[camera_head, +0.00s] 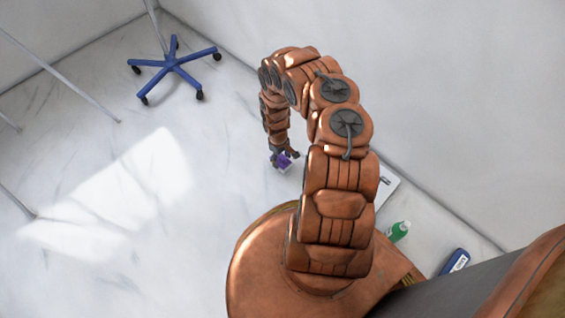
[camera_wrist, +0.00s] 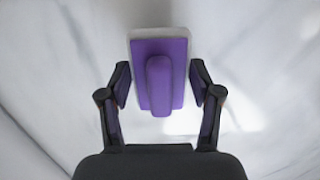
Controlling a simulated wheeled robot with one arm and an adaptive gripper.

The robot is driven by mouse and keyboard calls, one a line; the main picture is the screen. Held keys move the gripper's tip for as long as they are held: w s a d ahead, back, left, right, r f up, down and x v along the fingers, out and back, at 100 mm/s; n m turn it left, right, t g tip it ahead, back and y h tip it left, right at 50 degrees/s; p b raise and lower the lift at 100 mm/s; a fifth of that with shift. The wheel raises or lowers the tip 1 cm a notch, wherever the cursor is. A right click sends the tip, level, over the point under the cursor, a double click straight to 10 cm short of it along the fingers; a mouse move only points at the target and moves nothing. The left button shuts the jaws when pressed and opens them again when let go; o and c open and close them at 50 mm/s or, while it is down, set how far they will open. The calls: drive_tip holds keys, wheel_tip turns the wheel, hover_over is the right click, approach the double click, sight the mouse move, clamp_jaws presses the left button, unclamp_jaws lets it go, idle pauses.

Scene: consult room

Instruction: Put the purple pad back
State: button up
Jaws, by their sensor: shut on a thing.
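The purple pad (camera_wrist: 173,60) has a purple back with a raised rounded grip along its middle and a pale layer at its edge. In the wrist view it lies between the fingers of my gripper (camera_wrist: 160,85). My gripper is shut on it. In the head view my gripper (camera_head: 285,155) hangs down from the arm over the pale marbled floor. A small part of the purple pad (camera_head: 283,161) shows at its fingertips there. The pad's far face is hidden.
A white board or tray (camera_head: 388,183) is partly hidden behind my arm. A green bottle (camera_head: 398,231) and a blue item with a white label (camera_head: 455,262) lie right of my arm, near the wall. A blue wheeled stand base (camera_head: 172,68) stands at upper left.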

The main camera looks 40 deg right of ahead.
sight(282, 160)
drive_tip(key=shift+w+d+f, duration=0.1)
drive_tip(key=shift+w+d, duration=0.4)
drive_tip(key=shift+d, duration=0.1)
drive_tip(key=shift+f+b, duration=1.3)
drive_tip(key=shift+f, duration=0.35)
drive_tip(key=shift+f, duration=0.15)
drive_tip(key=o, duration=1.2)
